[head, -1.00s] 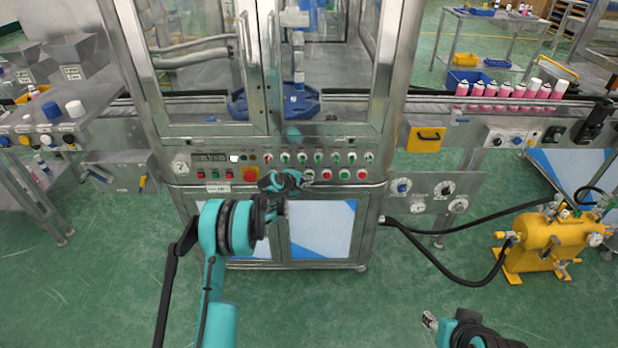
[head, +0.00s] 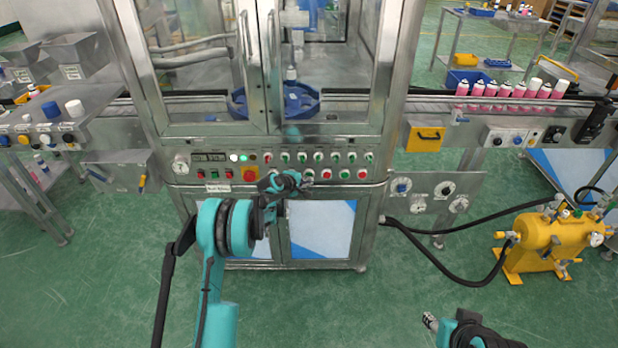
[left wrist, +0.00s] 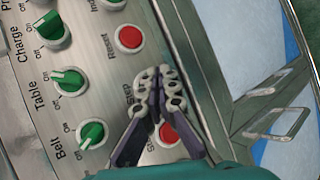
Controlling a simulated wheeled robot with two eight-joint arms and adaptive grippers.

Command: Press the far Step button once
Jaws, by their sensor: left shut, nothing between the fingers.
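The machine's control panel (head: 215,172) carries rows of knobs and buttons. My left gripper (head: 308,180) is at its lower button row, fingers shut with nothing between them. In the left wrist view its fingertips (left wrist: 168,76) lie over the spot beside the printed "Step" label (left wrist: 131,93). The Step button itself is hidden behind the fingers, and I cannot tell whether they touch it. The red Reset button (left wrist: 130,38) is clear above. Another red button (left wrist: 170,133) shows partly between the fingers. My right gripper (head: 430,322) is low at the front right, away from the panel; its opening is unclear.
Green switches, labelled Belt (left wrist: 91,134), Table (left wrist: 69,81) and Charge (left wrist: 53,29), sit beside the buttons. A red emergency knob (head: 250,174) is on the panel. Glass doors (head: 330,70) stand above. A yellow tank (head: 545,240) with black hoses stands at right.

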